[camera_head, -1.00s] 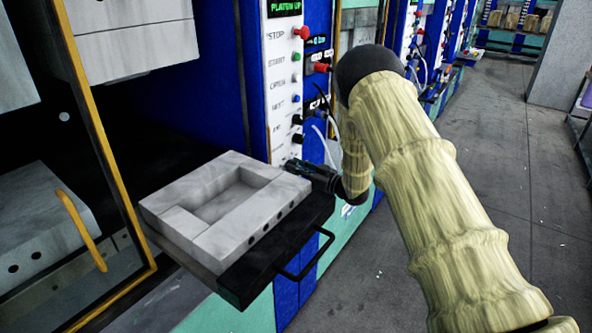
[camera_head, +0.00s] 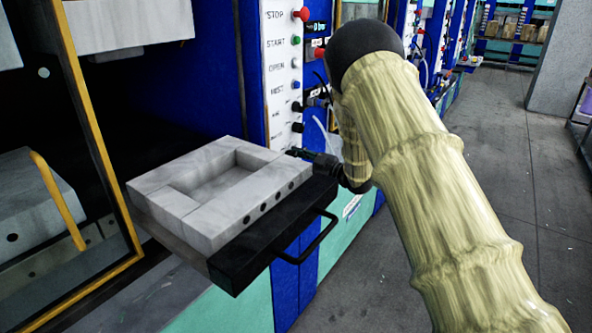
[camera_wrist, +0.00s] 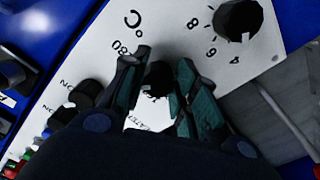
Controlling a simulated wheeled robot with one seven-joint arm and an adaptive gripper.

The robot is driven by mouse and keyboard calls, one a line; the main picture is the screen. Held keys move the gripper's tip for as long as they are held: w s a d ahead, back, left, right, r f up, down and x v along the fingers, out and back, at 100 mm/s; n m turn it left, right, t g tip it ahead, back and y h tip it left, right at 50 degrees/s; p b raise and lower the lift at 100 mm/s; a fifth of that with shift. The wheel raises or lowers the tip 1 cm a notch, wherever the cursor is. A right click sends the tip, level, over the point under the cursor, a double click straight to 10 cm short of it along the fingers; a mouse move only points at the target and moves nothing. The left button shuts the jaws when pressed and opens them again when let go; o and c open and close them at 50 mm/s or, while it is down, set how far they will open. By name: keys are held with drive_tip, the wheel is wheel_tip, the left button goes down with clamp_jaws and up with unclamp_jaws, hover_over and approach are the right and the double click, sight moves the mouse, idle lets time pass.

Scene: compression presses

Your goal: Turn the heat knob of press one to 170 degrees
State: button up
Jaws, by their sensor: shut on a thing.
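The heat knob (camera_wrist: 157,78) is a small black knob on the white panel, beside the printed "°C" and a number reading "80", partly covered. My gripper (camera_wrist: 163,66) has its two dark green fingers on either side of this knob and is shut on it. The fingers hide much of the knob and of its scale, so its setting cannot be read. In the head view my gripper (camera_head: 302,153) is at the lower end of the press's white control panel (camera_head: 280,85), just behind the tray; the knob itself is hidden there.
Another black knob (camera_wrist: 238,18) with a number scale is at the upper right of the wrist view. Black switches (camera_wrist: 87,94) lie to the left. A black tray (camera_head: 290,235) with a grey mould frame (camera_head: 160,195) juts out close below my gripper. Open floor lies right.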

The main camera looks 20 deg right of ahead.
drive_tip(key=shift+d+r+n+b, duration=0.1)
drive_tip(key=shift+n+b, duration=1)
drive_tip(key=shift+b, duration=0.05)
drive_tip(key=o, duration=0.8)
drive_tip(key=shift+o, duration=1.1)
drive_tip(key=shift+s+r, duration=0.2)
drive_tip(key=shift+s, duration=0.05)
drive_tip(key=shift+f, duration=0.1)
drive_tip(key=shift+w, duration=0.15)
drive_tip(key=shift+f, duration=0.1)
drive_tip(key=v, duration=1.2)
